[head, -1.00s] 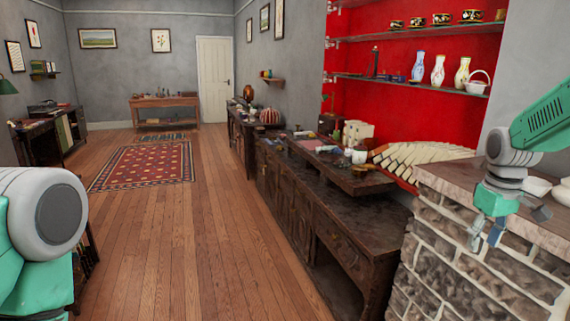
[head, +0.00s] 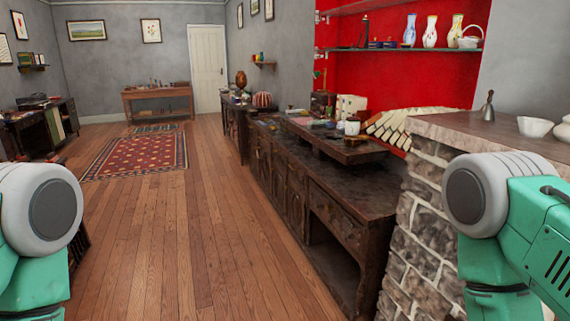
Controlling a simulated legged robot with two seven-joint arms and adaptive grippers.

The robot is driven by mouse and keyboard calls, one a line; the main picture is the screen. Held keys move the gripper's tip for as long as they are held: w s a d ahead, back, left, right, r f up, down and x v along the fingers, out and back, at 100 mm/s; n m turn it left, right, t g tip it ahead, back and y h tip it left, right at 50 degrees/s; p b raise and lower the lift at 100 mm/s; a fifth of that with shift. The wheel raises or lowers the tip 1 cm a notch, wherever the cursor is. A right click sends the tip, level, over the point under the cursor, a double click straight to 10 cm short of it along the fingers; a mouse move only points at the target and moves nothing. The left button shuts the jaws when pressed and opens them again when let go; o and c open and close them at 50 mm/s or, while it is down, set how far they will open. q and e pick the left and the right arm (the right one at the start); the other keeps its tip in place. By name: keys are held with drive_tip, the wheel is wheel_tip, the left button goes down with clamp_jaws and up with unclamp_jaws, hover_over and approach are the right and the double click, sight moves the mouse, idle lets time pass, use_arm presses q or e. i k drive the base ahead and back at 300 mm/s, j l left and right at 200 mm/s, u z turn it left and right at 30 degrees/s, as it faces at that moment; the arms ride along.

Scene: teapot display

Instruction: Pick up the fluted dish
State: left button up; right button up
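A white bowl (head: 535,126) stands on the stone-sided counter (head: 460,129) at the right. A second white dish (head: 563,130) is beside it, cut off by the right edge of the head view. I cannot tell which, if either, is the fluted dish; fluting is too small to make out. Neither of my grippers shows. Only rounded joints of my left and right arms are in view, at the lower left and lower right. My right arm is in front of the counter's lower side.
A small grey metal vessel (head: 488,107) stands on the counter, left of the bowls. A long dark sideboard (head: 345,190) with several items runs along the right wall. Vases and a white basket (head: 470,40) stand on a wall shelf. The wooden floor (head: 190,240) is clear.

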sight(528, 126)
drive_tip(key=z, duration=1.5)
drive_tip(key=i+j+z, duration=0.1)
drive_tip(key=j+z, duration=0.2)
drive_tip(key=j, duration=0.45)
drive_tip(key=j+z, duration=0.25)
drive_tip(key=j, duration=0.55)
